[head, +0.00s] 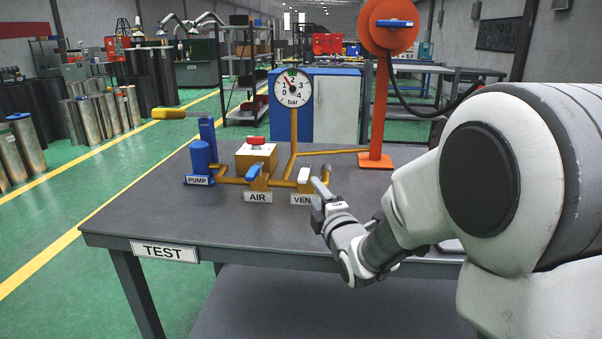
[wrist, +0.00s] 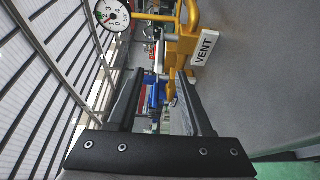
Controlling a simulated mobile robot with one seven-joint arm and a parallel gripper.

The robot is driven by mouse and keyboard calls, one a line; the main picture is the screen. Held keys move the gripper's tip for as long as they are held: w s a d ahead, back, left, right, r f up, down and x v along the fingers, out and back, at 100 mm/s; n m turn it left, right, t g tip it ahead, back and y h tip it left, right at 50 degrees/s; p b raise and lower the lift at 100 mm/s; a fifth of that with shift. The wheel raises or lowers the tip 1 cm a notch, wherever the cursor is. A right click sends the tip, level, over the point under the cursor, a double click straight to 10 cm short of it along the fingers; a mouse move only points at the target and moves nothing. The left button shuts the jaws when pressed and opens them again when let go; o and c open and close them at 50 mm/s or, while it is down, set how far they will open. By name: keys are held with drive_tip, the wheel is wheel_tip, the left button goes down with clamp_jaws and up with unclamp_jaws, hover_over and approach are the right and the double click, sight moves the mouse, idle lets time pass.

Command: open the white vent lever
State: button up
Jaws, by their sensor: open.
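The white vent lever (head: 303,174) stands on the yellow pipework above the VENT label (head: 302,199), which my gripper partly covers in the head view. My gripper (head: 319,187) is just right of the lever. In the wrist view, my gripper (wrist: 160,75) is open, with its two dark fingers apart. The white lever (wrist: 160,48) shows just beyond the fingertips, roughly in line with the gap. The VENT label (wrist: 205,48) is beyond the right finger. I cannot tell whether a finger touches the lever.
The blue AIR lever (head: 253,172) stands left of the vent lever. Farther left are the blue pump (head: 200,156) and its yellow handle (head: 172,114). A pressure gauge (head: 292,88) rises behind, its needle near 1. An orange post (head: 381,110) stands at the back right. The table front (head: 170,225) is clear.

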sight(301, 171)
drive_tip(key=b+x, duration=0.1)
drive_tip(key=x, duration=1.2)
drive_tip(key=shift+w, duration=0.2)
drive_tip(key=shift+c, duration=0.2)
clamp_jaws()
idle(0.8)
